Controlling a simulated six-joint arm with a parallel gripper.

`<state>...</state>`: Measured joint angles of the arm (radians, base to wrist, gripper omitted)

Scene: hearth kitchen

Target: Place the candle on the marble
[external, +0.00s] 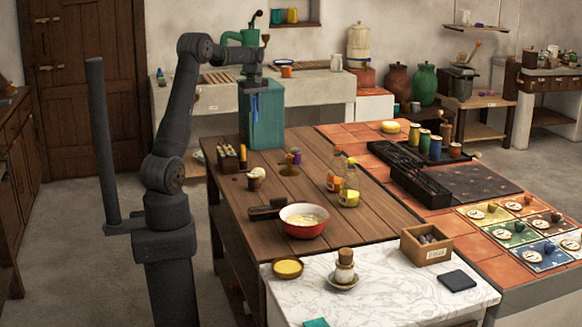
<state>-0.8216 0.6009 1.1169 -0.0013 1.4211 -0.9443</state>
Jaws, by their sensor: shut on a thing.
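My gripper (254,88) points down above the far left end of the wooden table. It is shut on a slim blue thing (254,106), which looks like the candle. The candle hangs roughly upright in front of a teal block, clear of the tabletop. The fingers are small and dark here, so the exact grip is hard to see. The white veined marble (390,291) covers the near end of the table, far from my gripper.
A red bowl (304,221) and bottles (349,187) stand on the wood. The marble's front middle is bare.

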